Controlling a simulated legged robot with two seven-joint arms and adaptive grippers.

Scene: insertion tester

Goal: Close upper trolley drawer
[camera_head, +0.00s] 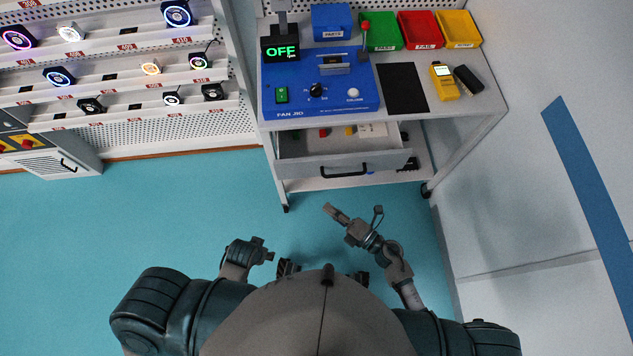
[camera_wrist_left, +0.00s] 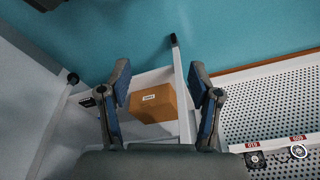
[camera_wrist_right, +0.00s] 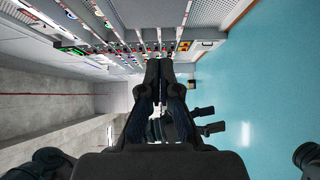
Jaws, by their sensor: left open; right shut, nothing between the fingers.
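The upper trolley drawer (camera_head: 300,145) stands pulled out under the trolley's top, with small red and yellow items inside. Its grey front carries a black handle (camera_head: 343,171) that faces me. My right gripper (camera_head: 329,209) is below the handle in the head view, apart from it, shut and empty. The right wrist view shows its fingers (camera_wrist_right: 160,66) together with nothing between them. My left gripper (camera_head: 268,249) is farther down and left, clear of the trolley. In the left wrist view its fingers (camera_wrist_left: 161,82) are spread apart and hold nothing.
The trolley top (camera_head: 440,118) carries a blue tester (camera_head: 330,103), coloured bins and a yellow meter (camera_head: 443,82). A lower shelf (camera_head: 325,183) lies under the drawer. The left wrist view shows a cardboard box (camera_wrist_left: 153,103). Teal floor (camera_head: 180,205) is free at left; a wall stands at right.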

